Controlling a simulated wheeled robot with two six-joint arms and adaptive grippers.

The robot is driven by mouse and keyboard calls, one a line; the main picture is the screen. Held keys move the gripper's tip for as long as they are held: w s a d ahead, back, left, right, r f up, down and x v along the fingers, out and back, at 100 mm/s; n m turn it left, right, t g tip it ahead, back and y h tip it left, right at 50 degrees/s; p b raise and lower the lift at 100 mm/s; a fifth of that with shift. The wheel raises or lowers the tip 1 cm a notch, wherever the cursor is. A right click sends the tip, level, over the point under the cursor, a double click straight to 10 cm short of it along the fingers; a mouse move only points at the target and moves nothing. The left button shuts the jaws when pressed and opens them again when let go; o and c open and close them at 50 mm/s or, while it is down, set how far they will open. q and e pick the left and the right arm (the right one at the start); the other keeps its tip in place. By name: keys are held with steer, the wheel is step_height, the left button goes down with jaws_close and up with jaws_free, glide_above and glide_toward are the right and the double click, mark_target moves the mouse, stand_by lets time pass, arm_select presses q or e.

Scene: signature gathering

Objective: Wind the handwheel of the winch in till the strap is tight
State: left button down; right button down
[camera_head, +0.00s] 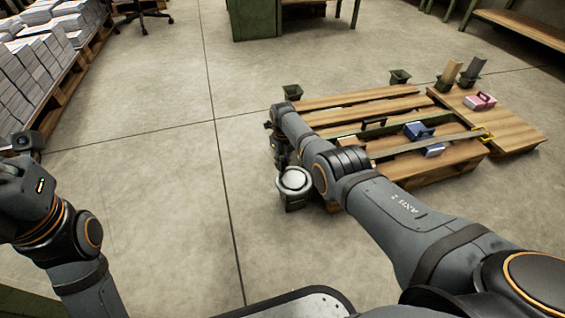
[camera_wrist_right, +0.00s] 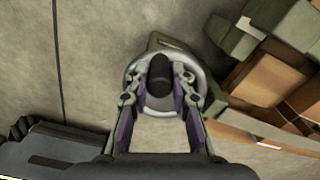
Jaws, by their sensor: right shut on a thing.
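The winch's handwheel (camera_head: 294,180) is a pale metal disc on a dark green body (camera_head: 293,202), low beside the left edge of the wooden pallet. In the right wrist view the grey handwheel (camera_wrist_right: 133,84) carries an upright dark knob (camera_wrist_right: 160,72). My right gripper (camera_wrist_right: 160,88) has its two fingers on either side of this knob and is shut on it. An olive strap (camera_head: 440,142) runs across the pallet to a yellow hook (camera_head: 487,136); my right arm hides its left part, and I cannot tell how tight it is. My left arm is at the left; its gripper fingers are not visible.
The pallet (camera_head: 345,99) bears a blue case (camera_head: 432,150). A wooden board (camera_head: 515,136) with a pink case (camera_head: 480,101) lies to its right. Small green posts (camera_head: 292,92) stand at the pallet's back edge. Stacked paper (camera_head: 40,60) fills the back left. The middle floor is clear.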

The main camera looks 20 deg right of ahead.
steer(key=c, duration=1.1)
jaws_free()
steer(key=shift+c, duration=0.2)
step_height(320, 180, up, 12)
